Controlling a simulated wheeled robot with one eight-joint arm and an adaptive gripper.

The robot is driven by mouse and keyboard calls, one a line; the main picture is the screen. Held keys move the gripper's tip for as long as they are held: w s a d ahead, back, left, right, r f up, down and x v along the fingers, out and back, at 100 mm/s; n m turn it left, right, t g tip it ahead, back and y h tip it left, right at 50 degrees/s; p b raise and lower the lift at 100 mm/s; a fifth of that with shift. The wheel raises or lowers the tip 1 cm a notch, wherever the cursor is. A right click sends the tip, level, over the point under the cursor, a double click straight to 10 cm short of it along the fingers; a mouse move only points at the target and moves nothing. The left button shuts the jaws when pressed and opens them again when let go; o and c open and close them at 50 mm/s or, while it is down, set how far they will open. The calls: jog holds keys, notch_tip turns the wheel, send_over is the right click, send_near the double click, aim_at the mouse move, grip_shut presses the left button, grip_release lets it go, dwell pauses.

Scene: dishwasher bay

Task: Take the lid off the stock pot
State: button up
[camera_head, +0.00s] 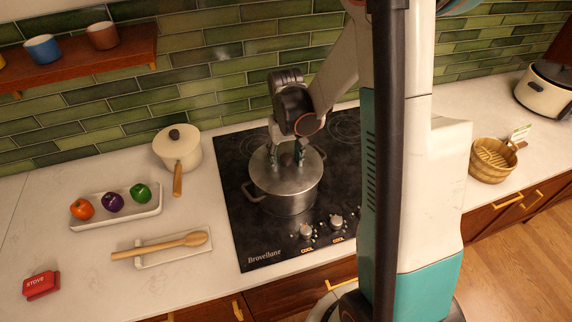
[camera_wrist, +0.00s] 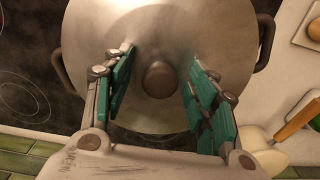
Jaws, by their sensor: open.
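The stock pot (camera_head: 285,202) is a steel pot with two side handles, standing on the black cooktop. Its steel lid (camera_head: 265,172) sits on top; it also shows in the wrist view (camera_wrist: 160,28). The dark round lid knob (camera_wrist: 160,79) is at the lid's middle. My gripper (camera_head: 287,160) is above the lid, pointing down. In the wrist view my gripper (camera_wrist: 159,75) has its green-padded fingers open on either side of the knob, with gaps on both sides. The fingertips are close to the lid; I cannot tell whether they touch it.
The cooktop (camera_head: 245,240) has bare space left of the pot and knobs in front. A cream saucepan (camera_head: 178,148), a vegetable tray (camera_head: 118,218) and a wooden spoon (camera_head: 160,246) on a rest lie left. A wooden bucket (camera_head: 490,165) stands right. A tiled wall is behind.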

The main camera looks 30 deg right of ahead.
grip_shut()
jog(key=shift+r, duration=0.1)
